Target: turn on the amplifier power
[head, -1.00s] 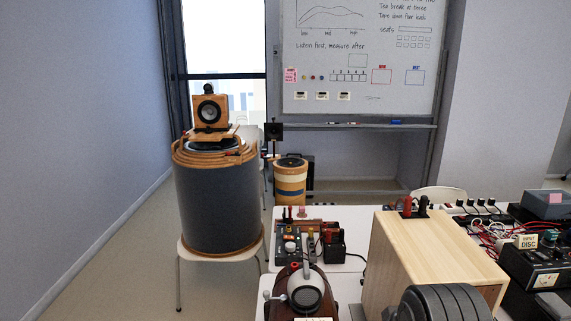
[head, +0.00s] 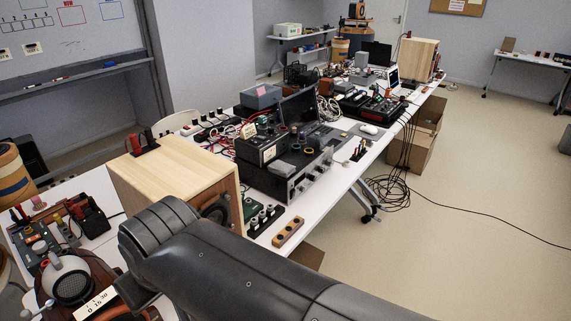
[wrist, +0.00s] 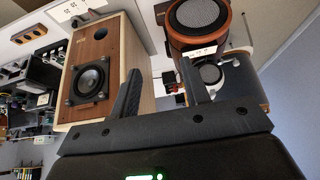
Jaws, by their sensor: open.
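The amplifier is most likely the wide black unit (head: 286,182) with silver knobs on its front, in the middle of the long white table in the head view. A smaller black box (head: 258,150) with a cream label sits on top of it. I cannot make out its power switch. My gripper (wrist: 163,88) is open and empty in the wrist view, with a wooden speaker (wrist: 96,68) beyond its left finger. In the head view my arm crosses the foreground, left of and nearer than the amplifier.
The pale wooden speaker cabinet (head: 172,176) stands between my arm and the amplifier. A wooden block with dark holes (head: 288,232) and a row of knobbed posts (head: 264,219) lie near the table's front edge. Black cables (head: 395,190) hang to the floor. Open floor lies at right.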

